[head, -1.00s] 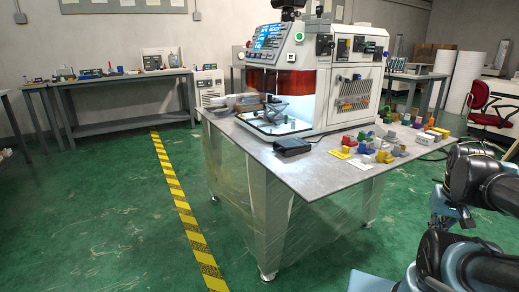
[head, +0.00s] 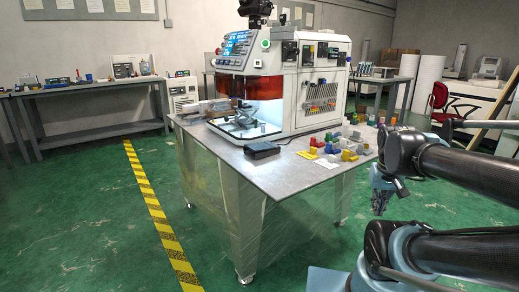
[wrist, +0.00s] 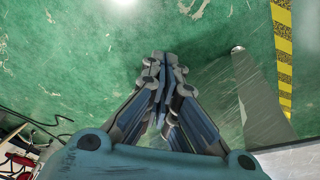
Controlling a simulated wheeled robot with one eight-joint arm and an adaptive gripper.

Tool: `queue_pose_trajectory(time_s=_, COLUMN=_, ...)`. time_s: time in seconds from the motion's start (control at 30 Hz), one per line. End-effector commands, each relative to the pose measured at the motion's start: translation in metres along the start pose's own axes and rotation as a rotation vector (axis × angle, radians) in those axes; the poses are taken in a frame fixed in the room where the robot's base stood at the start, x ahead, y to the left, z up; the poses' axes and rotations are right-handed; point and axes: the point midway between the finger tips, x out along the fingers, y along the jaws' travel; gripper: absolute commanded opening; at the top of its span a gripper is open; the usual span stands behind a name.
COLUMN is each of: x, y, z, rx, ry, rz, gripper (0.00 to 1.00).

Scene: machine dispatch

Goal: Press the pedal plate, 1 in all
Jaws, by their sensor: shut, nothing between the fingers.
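A low black box with a cable (head: 262,150) lies on the front part of the metal table, before the machine; it looks like the pedal, but its plate is too small to make out. My gripper (head: 379,208) hangs to the right of the table in the head view, below the tabletop's level and well apart from the black box. In the wrist view my gripper (wrist: 166,62) is shut and empty, with its fingers together over the green floor. The black box is not seen in the wrist view.
The white machine (head: 290,90) stands on the table (head: 225,158). Several coloured blocks (head: 345,150) and a white card (head: 327,163) lie right of the black box. A table leg (wrist: 250,90) shows near my gripper's right in the wrist view. The floor in front is clear.

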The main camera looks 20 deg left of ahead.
Motion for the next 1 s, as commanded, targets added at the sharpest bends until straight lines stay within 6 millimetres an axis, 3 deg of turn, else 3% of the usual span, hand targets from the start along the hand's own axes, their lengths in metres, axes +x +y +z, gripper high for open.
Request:
queue_pose_trajectory(time_s=0.27, x=-0.046, y=-0.029, z=-0.1, rx=-0.148, ry=0.075, rz=0.059, gripper=0.0)
queue_pose_trajectory(time_s=0.47, x=-0.07, y=-0.071, z=-0.17, rx=-0.251, ry=0.143, rz=0.093, gripper=0.0)
queue_pose_trajectory(time_s=0.77, x=-0.099, y=-0.17, z=-0.265, rx=-0.406, ry=0.261, rz=0.124, gripper=0.0)
queue_pose_trajectory(time_s=1.0, x=-0.115, y=-0.279, z=-0.32, rx=-0.528, ry=0.369, rz=0.13, gripper=0.0)
